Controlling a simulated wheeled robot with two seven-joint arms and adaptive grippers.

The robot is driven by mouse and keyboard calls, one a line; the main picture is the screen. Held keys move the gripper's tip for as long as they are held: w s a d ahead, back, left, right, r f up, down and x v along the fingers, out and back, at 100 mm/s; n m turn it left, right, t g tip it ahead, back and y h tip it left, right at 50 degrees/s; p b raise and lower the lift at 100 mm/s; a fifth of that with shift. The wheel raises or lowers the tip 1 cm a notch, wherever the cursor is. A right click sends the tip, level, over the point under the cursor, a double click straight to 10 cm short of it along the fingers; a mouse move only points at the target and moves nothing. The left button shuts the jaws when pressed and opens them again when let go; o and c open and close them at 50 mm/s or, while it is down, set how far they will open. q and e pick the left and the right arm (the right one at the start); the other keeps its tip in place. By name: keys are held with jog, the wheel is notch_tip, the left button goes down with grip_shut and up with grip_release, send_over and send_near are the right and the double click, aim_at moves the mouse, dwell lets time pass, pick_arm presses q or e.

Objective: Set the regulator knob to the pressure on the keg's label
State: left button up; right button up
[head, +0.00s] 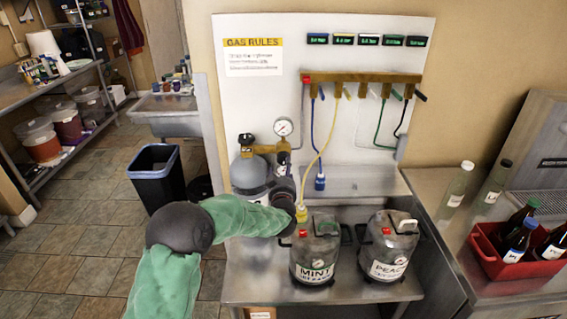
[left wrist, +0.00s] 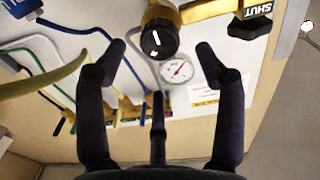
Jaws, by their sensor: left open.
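The regulator knob (left wrist: 153,42) is black with a white mark, on a brass body beside a round white gauge (left wrist: 178,70) with a red needle. The gauge also shows in the head view (head: 283,126). My left gripper (left wrist: 161,47) is open and empty. My right gripper is out of view.
A grey gas cylinder (head: 248,172) stands left of the regulator. A GAS RULES sheet (head: 253,57) and a brass manifold (head: 362,77) with coloured hoses are on the white panel. A red crate of bottles (head: 505,258) sits at the right. A black bin (head: 156,177) stands on the floor.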

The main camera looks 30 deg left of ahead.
aim_at(283, 161)
pick_arm(q)
jog(key=shift+b+x, duration=0.5)
jog(key=shift+x, duration=2.55)
jog(key=c, duration=1.1)
